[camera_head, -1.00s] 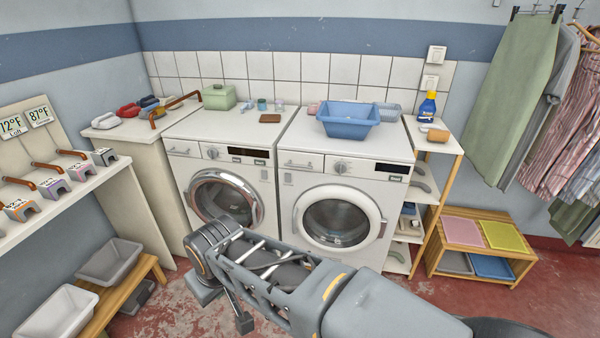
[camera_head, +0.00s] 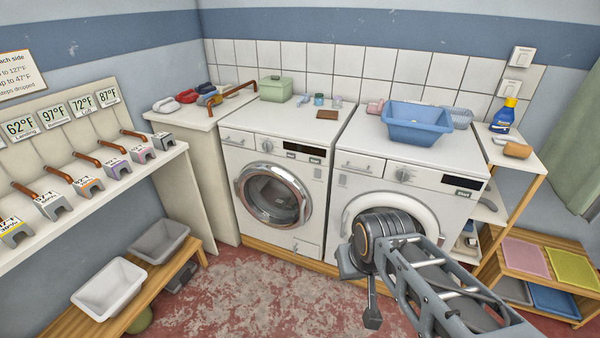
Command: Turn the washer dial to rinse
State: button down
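Two white washers stand side by side against the tiled wall. The left washer (camera_head: 233,167) has a round dial (camera_head: 267,146) on its front panel, left of a dark display. The right washer (camera_head: 352,183) has a similar dial (camera_head: 404,175), also left of a dark display. The dial markings are too small to read. My arm reaches in from the lower right, in front of the right washer, and covers part of its door. My gripper (camera_head: 362,290) is at the arm's end, below and apart from both dials; its fingers are not clear enough to judge.
A blue basin (camera_head: 416,121) sits on the right washer, a green box (camera_head: 275,88) on the left one. A wooden rack (camera_head: 540,262) stands at right. Floor before the left washer is clear.

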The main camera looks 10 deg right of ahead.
aim_at(268, 145)
jog(key=k, duration=0.4)
jog(key=z, duration=0.05)
jog(key=i, duration=1.35)
jog(key=u, duration=1.35)
jog(key=i, duration=0.7)
jog(key=u, duration=0.7)
